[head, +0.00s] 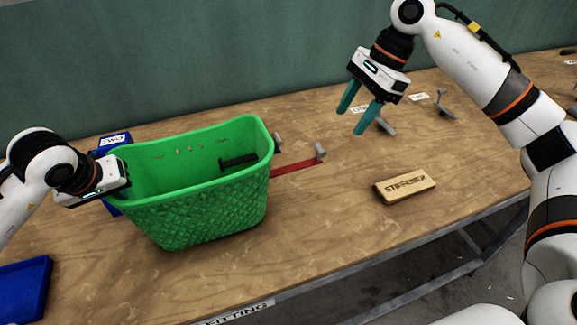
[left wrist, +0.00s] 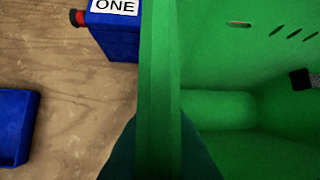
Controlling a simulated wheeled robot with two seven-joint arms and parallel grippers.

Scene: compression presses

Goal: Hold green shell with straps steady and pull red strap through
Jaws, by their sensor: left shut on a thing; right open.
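The green shell (head: 205,208) is an open basket with a woven outside, upright on the wooden table in the head view. My left gripper (head: 122,184) is shut on its left rim; in the left wrist view the rim of the green shell (left wrist: 158,80) stands between the fingers (left wrist: 160,150). The red strap (head: 295,168) lies flat on the table, running out from the shell's right side to a grey metal piece (head: 320,151). A black bar (head: 238,161) shows inside the shell. My right gripper (head: 359,110) is open and empty above the table, right of and above the strap end.
A wooden block with dark lettering (head: 405,187) lies right of the shell. Grey metal pieces and white labels lie at the back right (head: 440,102).

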